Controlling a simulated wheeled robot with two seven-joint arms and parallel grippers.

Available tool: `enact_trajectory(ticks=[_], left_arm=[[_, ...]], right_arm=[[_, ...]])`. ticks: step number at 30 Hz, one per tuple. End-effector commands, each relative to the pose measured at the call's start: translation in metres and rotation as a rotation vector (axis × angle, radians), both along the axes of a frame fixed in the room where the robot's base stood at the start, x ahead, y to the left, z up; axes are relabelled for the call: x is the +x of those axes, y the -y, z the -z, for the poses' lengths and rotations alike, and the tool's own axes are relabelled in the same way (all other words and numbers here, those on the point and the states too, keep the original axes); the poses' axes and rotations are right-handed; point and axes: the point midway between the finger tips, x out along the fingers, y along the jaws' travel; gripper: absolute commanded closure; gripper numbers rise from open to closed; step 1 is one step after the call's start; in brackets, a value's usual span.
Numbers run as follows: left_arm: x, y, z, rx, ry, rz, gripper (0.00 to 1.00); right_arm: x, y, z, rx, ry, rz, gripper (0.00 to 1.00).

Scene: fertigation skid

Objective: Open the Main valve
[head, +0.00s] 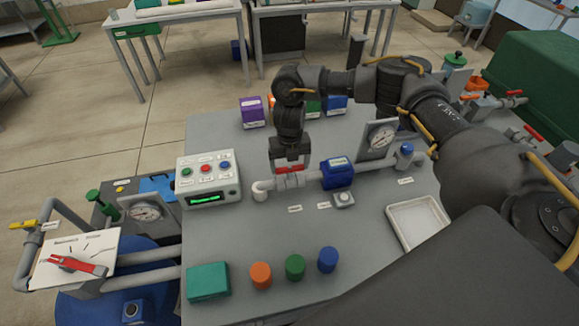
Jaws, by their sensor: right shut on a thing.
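My right gripper (290,164) reaches down from above at the middle of the grey bench and is shut on a red valve handle (289,169). The handle sits on a grey valve body (290,182) in the light pipe. The fingers hide part of the handle, so I cannot tell its exact angle to the pipe. The small labels in front of the pipe are too small to read, so I cannot confirm which valve is Main. My left gripper is not in view.
A control box (209,178) with coloured buttons stands left of the valve. A blue meter (338,172) and a gauge (381,136) stand to the right. Coloured caps (295,267) and a teal box (208,282) line the front. A white tray (394,213) lies right.

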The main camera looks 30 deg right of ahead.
Motion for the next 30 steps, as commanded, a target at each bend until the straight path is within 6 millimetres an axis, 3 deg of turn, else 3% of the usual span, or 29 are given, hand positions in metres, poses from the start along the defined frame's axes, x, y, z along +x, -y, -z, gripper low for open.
enact_trajectory(ticks=[20, 21, 24, 30], left_arm=[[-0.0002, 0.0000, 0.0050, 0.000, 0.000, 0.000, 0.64], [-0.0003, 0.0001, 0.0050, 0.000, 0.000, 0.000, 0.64], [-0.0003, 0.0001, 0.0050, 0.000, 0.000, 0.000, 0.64], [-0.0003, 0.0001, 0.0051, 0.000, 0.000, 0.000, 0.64]], right_arm=[[0.0000, -0.0005, -0.0007, 0.000, 0.000, -0.063, 0.41], [0.0001, -0.0006, -0.0007, 0.000, 0.000, -0.063, 0.14], [0.0000, -0.0005, -0.0006, 0.000, 0.000, -0.062, 0.01], [0.0000, -0.0003, -0.0004, 0.000, 0.000, -0.060, 0.00]])
